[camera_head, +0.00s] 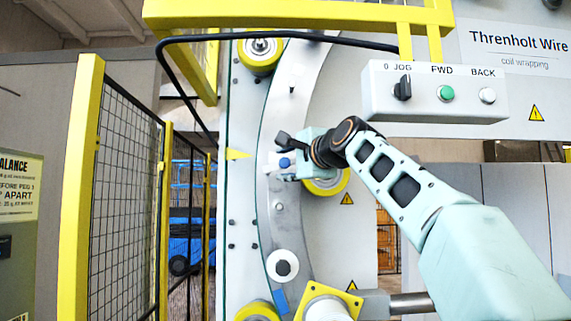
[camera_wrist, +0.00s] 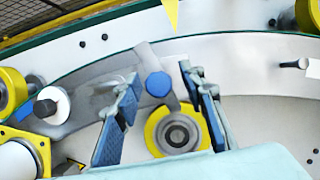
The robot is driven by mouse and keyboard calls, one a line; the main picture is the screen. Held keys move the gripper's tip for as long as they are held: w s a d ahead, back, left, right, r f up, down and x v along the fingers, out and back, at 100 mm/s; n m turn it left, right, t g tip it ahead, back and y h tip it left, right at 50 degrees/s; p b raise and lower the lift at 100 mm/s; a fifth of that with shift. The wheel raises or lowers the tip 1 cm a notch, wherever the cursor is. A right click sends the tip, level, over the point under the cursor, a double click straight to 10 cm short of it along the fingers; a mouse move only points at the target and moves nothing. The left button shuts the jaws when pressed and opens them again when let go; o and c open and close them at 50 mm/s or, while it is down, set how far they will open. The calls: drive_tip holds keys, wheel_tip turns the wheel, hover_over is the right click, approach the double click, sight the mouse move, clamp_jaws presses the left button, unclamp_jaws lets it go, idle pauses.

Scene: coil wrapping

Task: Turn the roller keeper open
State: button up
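My gripper (camera_wrist: 160,76) is open, with one blue-padded finger on each side of the knob. Gaps show between the knob and both fingers. In the head view my gripper (camera_head: 284,165) is at the curved grey ring, in front of the yellow roller (camera_head: 330,182). There it hides most of the keeper, and its finger opening is hard to make out.
A control box (camera_head: 434,92) with a switch and two buttons hangs at upper right. A black cable arcs over the ring (camera_head: 290,95). A white spool (camera_head: 282,267) sits lower on the ring. A yellow-framed mesh fence (camera_head: 125,190) stands at left.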

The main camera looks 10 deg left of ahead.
drive_tip(key=shift+d+f, duration=0.1)
drive_tip(key=v, duration=0.7)
drive_tip(key=shift+s, duration=0.2)
